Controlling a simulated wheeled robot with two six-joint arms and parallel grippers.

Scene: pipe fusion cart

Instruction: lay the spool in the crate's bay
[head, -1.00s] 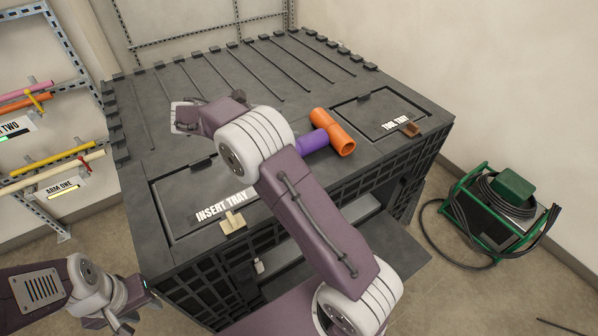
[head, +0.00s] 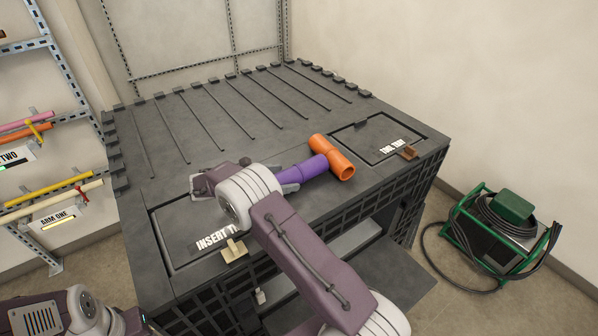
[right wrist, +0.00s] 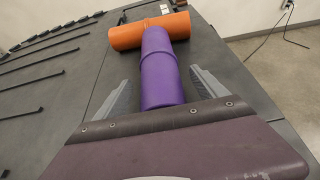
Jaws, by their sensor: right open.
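The spool is an orange cross piece (head: 332,158) with a purple pipe (head: 302,172) joined to its side. It lies on the cart's dark top, left of the tool tray. My right gripper (head: 290,184) is at the purple pipe's free end, partly hidden by my wrist. In the right wrist view the open grey fingers (right wrist: 165,95) stand on either side of the purple pipe (right wrist: 161,70), with gaps visible. The orange piece (right wrist: 150,32) lies beyond the fingertips. My left arm shows at the bottom left, its gripper out of frame. I cannot identify the crate's bay.
The dark cart top (head: 240,125) has a lidded insert tray (head: 168,240) at front left and a tool tray (head: 375,138) at right. Its ribbed back area is clear. A rack with pipes (head: 45,190) stands left; a green-framed machine (head: 500,225) with cables stands right.

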